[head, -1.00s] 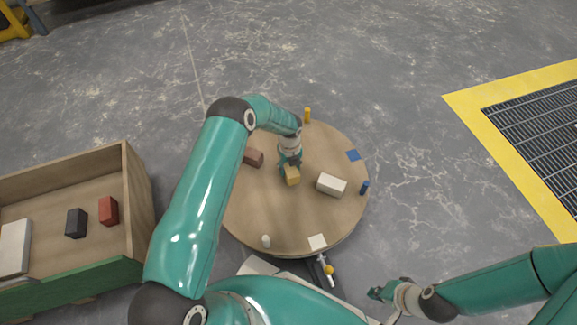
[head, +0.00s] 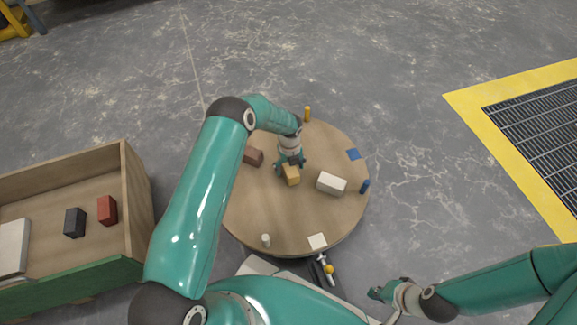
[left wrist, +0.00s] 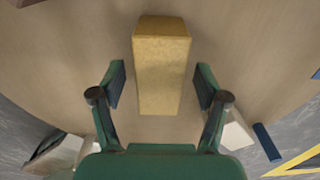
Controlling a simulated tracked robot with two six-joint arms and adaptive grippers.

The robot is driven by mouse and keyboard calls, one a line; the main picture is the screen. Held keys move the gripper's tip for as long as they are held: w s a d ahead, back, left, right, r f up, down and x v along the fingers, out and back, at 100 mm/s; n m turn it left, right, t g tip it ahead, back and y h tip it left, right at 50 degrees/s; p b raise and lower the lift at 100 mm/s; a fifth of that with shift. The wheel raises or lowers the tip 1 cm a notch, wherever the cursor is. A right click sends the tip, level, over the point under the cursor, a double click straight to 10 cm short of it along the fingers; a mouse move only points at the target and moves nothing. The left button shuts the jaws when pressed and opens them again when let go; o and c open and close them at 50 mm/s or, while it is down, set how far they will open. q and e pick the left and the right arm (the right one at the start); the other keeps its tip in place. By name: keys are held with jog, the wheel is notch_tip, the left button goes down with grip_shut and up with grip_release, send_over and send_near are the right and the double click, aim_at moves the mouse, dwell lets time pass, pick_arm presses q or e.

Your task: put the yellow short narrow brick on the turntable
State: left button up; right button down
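The yellow brick (head: 291,177) stands on the round wooden turntable (head: 285,222), near its middle. In the left wrist view the brick (left wrist: 162,65) shows between the two spread fingers, with a gap on each side. My left gripper (head: 290,163) is open at the brick and does not hold it. It also shows in the left wrist view (left wrist: 161,85). My right gripper (head: 376,293) is off the turntable at the lower right. Its fingers are too small to tell open from shut.
On the turntable are a white brick (head: 331,183), a reddish-brown brick (head: 254,156), a yellow peg (head: 307,114), a blue peg (head: 365,187), a white peg (head: 266,240), a blue square (head: 353,155) and a white square (head: 318,241). A wooden crate (head: 137,200) with several bricks is left.

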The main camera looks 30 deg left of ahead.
pick_arm(q)
notch_tip(320, 180, up, 12)
dwell(0.7)
jog(key=s+d+f+n+h, duration=0.1)
jog(key=s+d+f+n, duration=0.1)
jog(key=s+d+n, duration=0.55)
jog(key=s+d+f+n+g+h, duration=0.1)
jog(key=s+d+f+n+h, duration=0.3)
jog(key=s, duration=0.7)
jog(key=s+d+r+n+y, duration=0.1)
jog(key=s+d+n, duration=0.3)
jog(key=s+n, duration=0.5)
notch_tip(320, 180, up, 38)
jog(key=n+t+p, duration=0.1)
jog(key=n+p, duration=0.7)
jog(key=p, duration=3)
jog(key=shift+w+a+f+t, duration=0.15)
jog(key=shift+w+a+t, duration=0.1)
jog(key=shift+w+t, duration=0.1)
